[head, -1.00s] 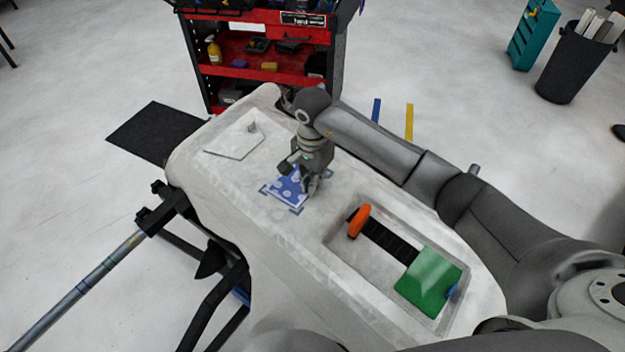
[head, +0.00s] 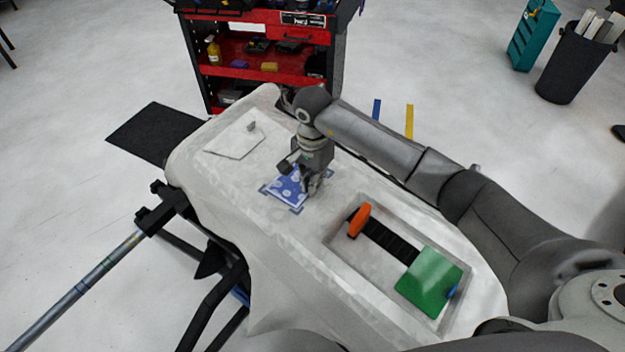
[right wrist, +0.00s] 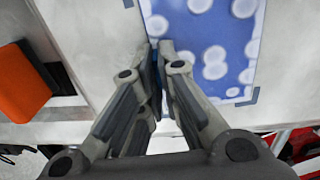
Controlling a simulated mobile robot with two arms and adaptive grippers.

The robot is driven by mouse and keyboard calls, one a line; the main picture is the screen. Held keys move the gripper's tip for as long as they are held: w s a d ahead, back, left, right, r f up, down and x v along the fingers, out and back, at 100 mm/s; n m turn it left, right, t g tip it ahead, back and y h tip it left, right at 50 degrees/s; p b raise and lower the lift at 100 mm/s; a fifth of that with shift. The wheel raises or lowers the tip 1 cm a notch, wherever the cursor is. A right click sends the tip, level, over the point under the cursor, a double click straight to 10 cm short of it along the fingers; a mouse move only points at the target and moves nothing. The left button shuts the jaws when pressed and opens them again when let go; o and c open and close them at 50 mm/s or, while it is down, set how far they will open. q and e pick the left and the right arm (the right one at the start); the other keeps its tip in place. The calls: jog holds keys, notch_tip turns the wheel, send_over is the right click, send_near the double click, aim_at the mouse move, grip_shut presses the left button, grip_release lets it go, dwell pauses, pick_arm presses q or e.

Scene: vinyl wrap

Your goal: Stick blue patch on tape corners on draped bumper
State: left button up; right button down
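The blue patch (head: 285,189) with white spots lies at the dark tape corners (head: 296,209) on the white draped bumper (head: 225,190). In the right wrist view, the patch (right wrist: 215,45) looks flat, with one tape corner (right wrist: 249,97) just beyond its lower right corner. My right gripper (head: 310,189) is low over the patch's right edge. In the right wrist view its fingertips (right wrist: 155,48) are close together at that edge, with a thin blue strip between them. The fingers hide part of the patch and a tape corner. My left gripper is not in view.
A white sheet (head: 235,140) with a small knob lies at the far end. A red tool cart (head: 285,66) stands behind.

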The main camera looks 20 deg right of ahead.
jog(key=shift+f, duration=0.1)
jog(key=c, duration=1.6)
grip_release()
jog(key=shift+o, duration=0.2)
notch_tip(320, 180, up, 12)
